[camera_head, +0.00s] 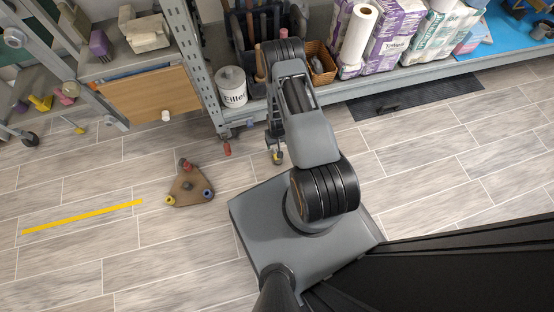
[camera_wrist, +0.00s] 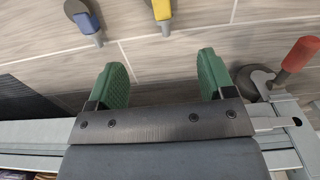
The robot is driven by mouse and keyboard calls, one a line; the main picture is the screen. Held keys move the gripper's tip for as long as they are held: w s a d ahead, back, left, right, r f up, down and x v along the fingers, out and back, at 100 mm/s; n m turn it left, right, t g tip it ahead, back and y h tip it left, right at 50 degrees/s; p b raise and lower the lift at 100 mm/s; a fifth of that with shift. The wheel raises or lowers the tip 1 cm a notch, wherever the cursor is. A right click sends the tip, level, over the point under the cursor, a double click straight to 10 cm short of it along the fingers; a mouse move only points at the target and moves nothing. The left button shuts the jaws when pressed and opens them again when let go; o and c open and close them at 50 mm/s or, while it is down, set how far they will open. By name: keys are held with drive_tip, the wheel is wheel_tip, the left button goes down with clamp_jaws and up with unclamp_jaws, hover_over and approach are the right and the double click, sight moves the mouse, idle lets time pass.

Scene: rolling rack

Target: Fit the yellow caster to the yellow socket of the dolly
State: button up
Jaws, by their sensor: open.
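The dolly (camera_head: 187,183) is a small brown triangular plate on the floor, with a red socket (camera_head: 185,165), a yellow socket (camera_head: 170,200) and a blue socket (camera_head: 208,194) at its corners. The yellow caster (camera_wrist: 161,11) lies on the floor at the top middle of the wrist view, partly cut off. It also appears beside my gripper in the head view (camera_head: 277,157). My gripper (camera_wrist: 166,70) has two green fingers, spread apart with nothing between them. The caster is beyond the fingertips, apart from them. The arm hides much of the gripper in the head view.
The grey shelf's lower edge (camera_head: 330,97) runs close behind my gripper. A yellow floor strip (camera_head: 80,217) lies left of the dolly. The floor around the dolly is clear.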

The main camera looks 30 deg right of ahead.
drive_tip(key=f+b, duration=0.3)
drive_tip(key=f, duration=0.6)
drive_tip(key=shift+s+f+b, duration=0.15)
drive_tip(key=shift+s+b, duration=0.05)
drive_tip(key=shift+b, duration=0.15)
wheel_tip(320, 180, down, 5)
drive_tip(key=b, duration=0.3)
drive_tip(key=shift+f, duration=0.15)
drive_tip(key=c, duration=1)
